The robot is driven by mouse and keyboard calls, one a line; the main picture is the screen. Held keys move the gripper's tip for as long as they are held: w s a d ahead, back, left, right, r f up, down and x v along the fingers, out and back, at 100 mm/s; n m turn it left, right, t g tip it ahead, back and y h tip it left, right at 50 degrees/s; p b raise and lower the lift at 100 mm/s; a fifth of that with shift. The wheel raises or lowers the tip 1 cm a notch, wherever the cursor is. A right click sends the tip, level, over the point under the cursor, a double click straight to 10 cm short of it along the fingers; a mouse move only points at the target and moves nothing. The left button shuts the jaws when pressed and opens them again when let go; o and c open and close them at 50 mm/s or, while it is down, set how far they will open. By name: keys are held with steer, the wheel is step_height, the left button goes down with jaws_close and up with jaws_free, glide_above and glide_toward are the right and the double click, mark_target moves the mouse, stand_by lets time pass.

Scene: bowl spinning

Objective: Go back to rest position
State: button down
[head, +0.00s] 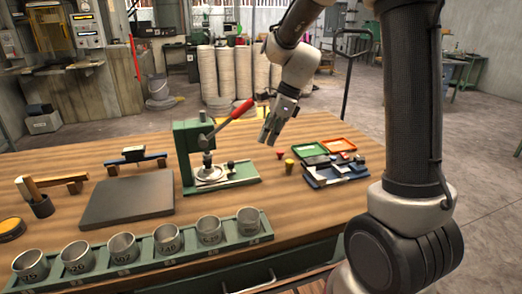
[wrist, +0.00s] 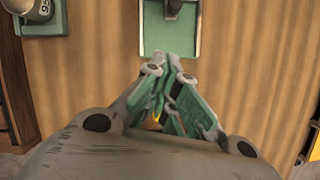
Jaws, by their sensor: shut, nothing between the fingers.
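My gripper (head: 269,131) hangs above the wooden table, in the air just right of the green press with the red lever. In the wrist view my gripper (wrist: 166,62) has its fingertips together, with nothing held between them. The green press (head: 190,150) stands on the table with its red-handled lever (head: 233,116) raised to the right. A round metal plate (head: 209,173) sits on the press base. In the wrist view, part of a green base (wrist: 150,40) shows just beyond the fingertips.
A green rack (head: 150,257) with several numbered metal cups runs along the front edge. A dark grey slab (head: 128,200) lies left of the press. Green (head: 308,150) and orange (head: 339,145) trays and small blocks lie at the right. Bare wood (head: 300,215) shows at front right.

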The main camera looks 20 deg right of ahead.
steer(key=s+d+r+n+t+h, duration=0.1)
steer(key=s+d+r+n, duration=0.2)
steer(key=s+n, duration=0.4)
steer(key=s+d+r+n+t+h, duration=0.1)
steer(key=s+d+r+n, duration=0.2)
steer(key=s+n, duration=0.4)
steer(key=s+d+r+n+t+h, duration=0.1)
steer(key=s+d+n, duration=0.4)
steer(key=s, duration=0.7)
step_height(320, 180, up, 2)
steer(key=shift+d+r+n+h, duration=0.3)
steer(key=shift+n+h, duration=0.3)
steer(key=shift+n, duration=0.4)
